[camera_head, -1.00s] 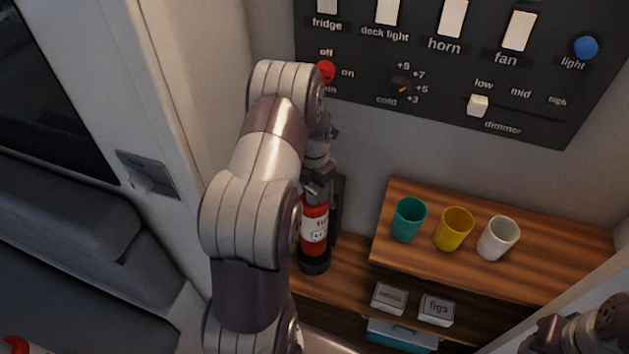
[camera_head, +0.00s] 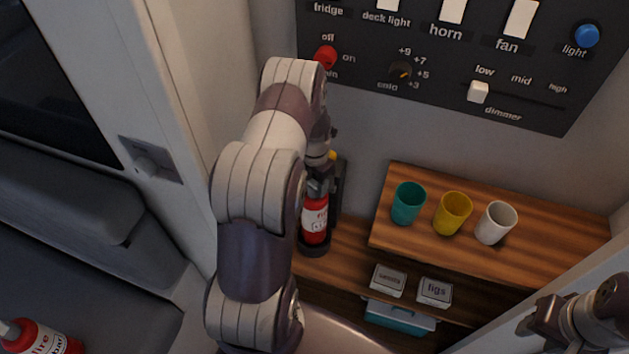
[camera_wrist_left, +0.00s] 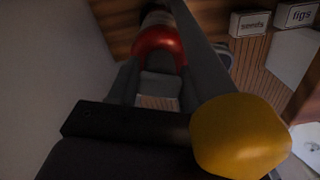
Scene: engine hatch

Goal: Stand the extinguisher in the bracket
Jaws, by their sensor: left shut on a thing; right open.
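The red extinguisher (camera_head: 315,222) with a white label stands upright below my left gripper (camera_head: 318,186) in the head view. My left gripper is shut on its upper part. In the left wrist view the red extinguisher top (camera_wrist_left: 160,45) shows between the fingers. The dark bracket (camera_head: 337,190) rises behind the extinguisher, with a black ring around the extinguisher's foot. Whether the foot rests fully on the bracket's bottom is hidden. A yellow knob (camera_wrist_left: 240,137) at the bracket's top shows large in the wrist view. My right gripper (camera_head: 533,322) is open and empty at lower right.
A wooden shelf (camera_head: 560,225) carries a teal cup (camera_head: 408,204), a yellow cup (camera_head: 453,213) and a white cup (camera_head: 495,223). Small labelled boxes (camera_head: 434,292) stand below. A switch panel (camera_head: 440,60) is above. A red labelled container (camera_head: 45,340) lies at lower left.

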